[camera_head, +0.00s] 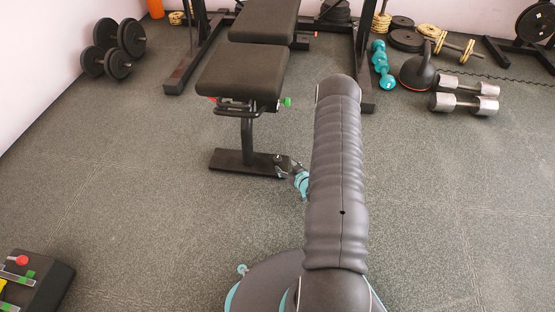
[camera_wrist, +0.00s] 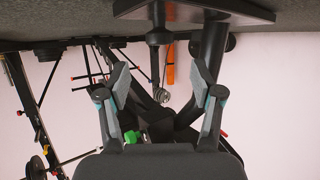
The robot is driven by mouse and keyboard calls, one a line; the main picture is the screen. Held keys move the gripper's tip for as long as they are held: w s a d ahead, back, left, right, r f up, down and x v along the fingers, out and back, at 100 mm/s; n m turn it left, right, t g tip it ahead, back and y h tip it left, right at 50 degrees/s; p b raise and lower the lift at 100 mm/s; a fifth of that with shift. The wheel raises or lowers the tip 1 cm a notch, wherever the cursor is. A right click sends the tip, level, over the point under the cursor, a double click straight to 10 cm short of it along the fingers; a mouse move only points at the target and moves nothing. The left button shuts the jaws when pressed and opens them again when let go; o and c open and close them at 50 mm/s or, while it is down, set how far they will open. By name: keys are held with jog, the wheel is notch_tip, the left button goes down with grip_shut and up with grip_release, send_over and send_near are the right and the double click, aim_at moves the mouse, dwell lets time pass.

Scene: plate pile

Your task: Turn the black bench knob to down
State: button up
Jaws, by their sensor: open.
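The black bench (camera_head: 243,73) stands at the upper middle of the head view, with a padded seat over a post and a flat foot (camera_head: 235,160). A green knob (camera_head: 286,101) and a red knob sit under the seat edge. The green knob (camera_wrist: 133,136) also shows low in the wrist view. I cannot single out the black bench knob with certainty. My gripper (camera_wrist: 160,82) is open, with nothing held between its fingers. In the head view it is small and dark beside the bench foot, partly hidden by my arm. In the wrist view, the bench foot (camera_wrist: 235,14) is at the top.
Black dumbbells (camera_head: 118,66) lie at upper left. A kettlebell (camera_head: 417,73), teal dumbbell (camera_head: 382,65) and silver dumbbells (camera_head: 464,104) lie at upper right. A rack frame (camera_head: 366,60) stands around the bench. A black box with coloured controls (camera_head: 45,285) is at lower left. Floor left of centre is clear.

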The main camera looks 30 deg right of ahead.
aim_at(278, 159)
jog(key=b+x, duration=0.1)
jog(key=x, duration=0.7)
jog(key=shift+w+f, duration=0.15)
jog(key=shift+w, duration=0.2)
jog(key=c, duration=1.2)
